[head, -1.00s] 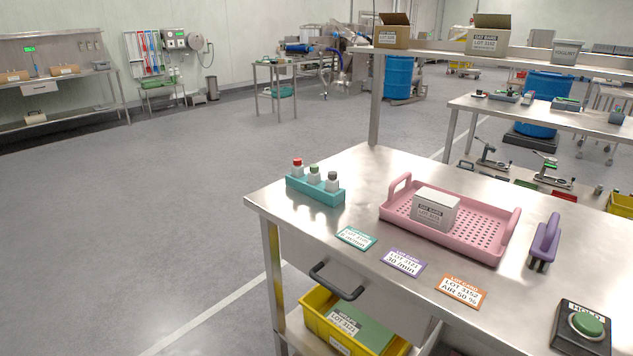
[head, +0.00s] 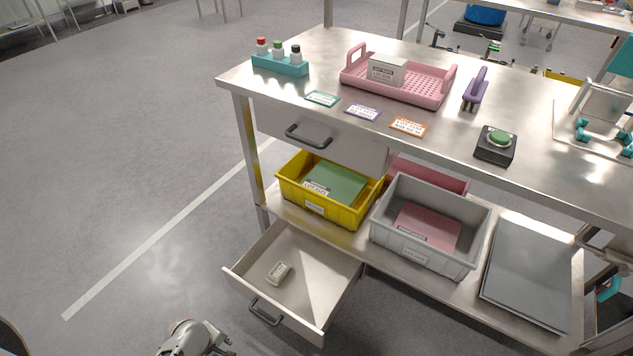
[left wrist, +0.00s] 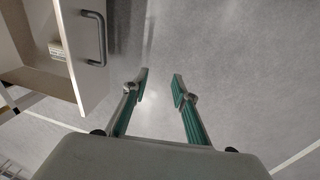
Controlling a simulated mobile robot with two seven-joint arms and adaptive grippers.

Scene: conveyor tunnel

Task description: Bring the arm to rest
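My left gripper (left wrist: 160,82) is open and empty in the left wrist view, its two green-padded fingers apart over bare floor. It is beside the handle side of an open drawer (left wrist: 25,75). In the head view my left arm shows at the bottom edge, just below the open drawer (head: 320,258); its fingertips are not clear there. A small labelled box (head: 278,272) lies in that drawer. What seems to be part of my right arm and gripper (head: 608,287) shows at the right edge, cut off, its fingers not readable.
The steel bench (head: 400,145) carries a pink tray (head: 430,95) with a box, a teal bottle rack (head: 280,66), cards, a purple tool (head: 476,88) and a button box (head: 495,145). Below are a yellow bin (head: 345,212) and grey bin (head: 430,260). Floor at left is clear.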

